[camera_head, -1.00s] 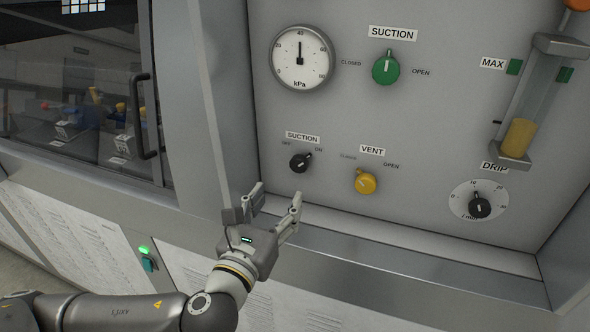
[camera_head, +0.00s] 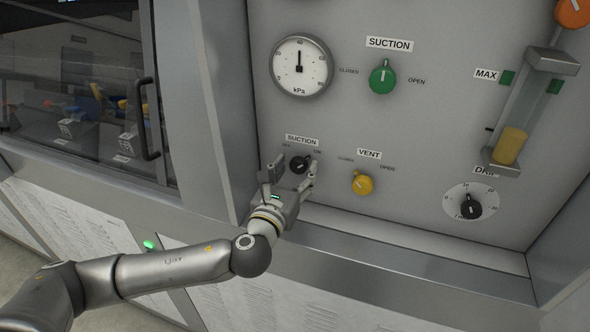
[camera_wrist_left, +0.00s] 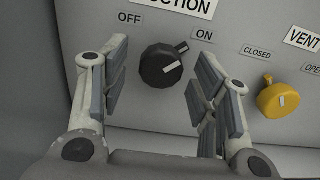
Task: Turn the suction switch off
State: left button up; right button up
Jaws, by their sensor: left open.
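The black suction switch (camera_head: 299,163) sits on the grey panel under a SUCTION label, between the words OFF and ON. In the left wrist view the switch (camera_wrist_left: 162,66) has its white mark pointing up and right, toward ON. My left gripper (camera_head: 291,170) is open, with one finger on each side of the switch in the head view. In the left wrist view the fingers of the gripper (camera_wrist_left: 160,85) stand left and right of the knob, with gaps on both sides. My right gripper is not in view.
A yellow VENT knob (camera_head: 362,184) is close on the right. A green SUCTION knob (camera_head: 382,79) and a pressure gauge (camera_head: 301,66) are above. A DRIP dial (camera_head: 468,206) is further right. A metal side wall (camera_head: 222,110) stands left of the panel.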

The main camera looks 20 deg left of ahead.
pick_arm(q)
jog(key=shift+c, duration=1.1)
jog(key=c, duration=0.8)
